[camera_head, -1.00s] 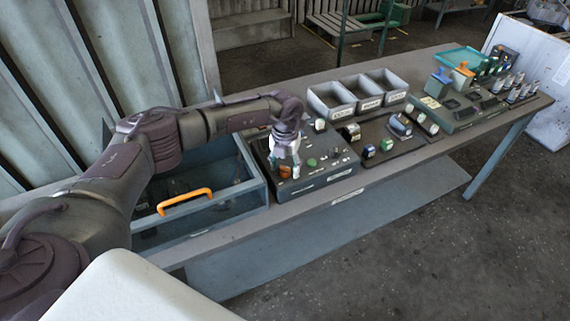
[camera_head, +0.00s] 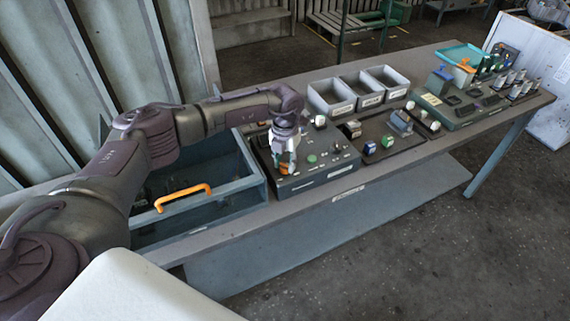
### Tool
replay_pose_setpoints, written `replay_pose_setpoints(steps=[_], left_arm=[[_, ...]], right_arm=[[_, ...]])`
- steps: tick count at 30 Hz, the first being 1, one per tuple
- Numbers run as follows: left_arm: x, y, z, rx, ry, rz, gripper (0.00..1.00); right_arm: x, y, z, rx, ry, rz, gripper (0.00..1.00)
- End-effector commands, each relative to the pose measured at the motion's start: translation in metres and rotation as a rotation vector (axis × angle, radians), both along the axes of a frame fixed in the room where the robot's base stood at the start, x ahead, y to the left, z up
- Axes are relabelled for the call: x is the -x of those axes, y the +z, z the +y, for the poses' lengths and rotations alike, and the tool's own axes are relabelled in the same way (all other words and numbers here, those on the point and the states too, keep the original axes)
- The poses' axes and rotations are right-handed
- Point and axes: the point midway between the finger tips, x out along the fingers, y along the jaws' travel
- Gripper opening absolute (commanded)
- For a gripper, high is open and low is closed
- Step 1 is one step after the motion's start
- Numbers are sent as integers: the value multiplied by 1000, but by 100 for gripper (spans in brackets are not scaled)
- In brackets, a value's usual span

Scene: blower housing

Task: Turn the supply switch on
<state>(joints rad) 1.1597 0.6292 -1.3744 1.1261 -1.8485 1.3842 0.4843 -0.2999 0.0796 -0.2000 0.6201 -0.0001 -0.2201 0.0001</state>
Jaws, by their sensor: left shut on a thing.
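A dark control panel (camera_head: 318,176) lies on the bench, with several small knobs and buttons on its top, among them a green one (camera_head: 311,158). An orange knob (camera_head: 287,168) is at the panel's front left. My left gripper (camera_head: 285,163) points down over this knob and is shut on it. The fingers partly cover the knob, so its exact turn position cannot be read. No lettering on the panel is legible, so which control is labelled supply is not clear. My right gripper is not in view.
A blue-grey drawer box (camera_head: 245,190) with an orange handle (camera_head: 183,197) is left of the panel. Grey bins (camera_head: 331,97) stand behind it. Trays with small parts (camera_head: 395,135) and a green board (camera_head: 455,118) fill the bench's right.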

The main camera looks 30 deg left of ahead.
Motion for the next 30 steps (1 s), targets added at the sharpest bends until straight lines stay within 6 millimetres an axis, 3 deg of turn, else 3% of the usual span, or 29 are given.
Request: replay_pose_setpoints(steps=[12, 30], left_arm=[[-1, -5, 0, 0, -370, -2, 0], [-1, -3, 0, -1, -939, -3, 0]], right_arm=[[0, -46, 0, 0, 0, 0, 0], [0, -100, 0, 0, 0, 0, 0]])
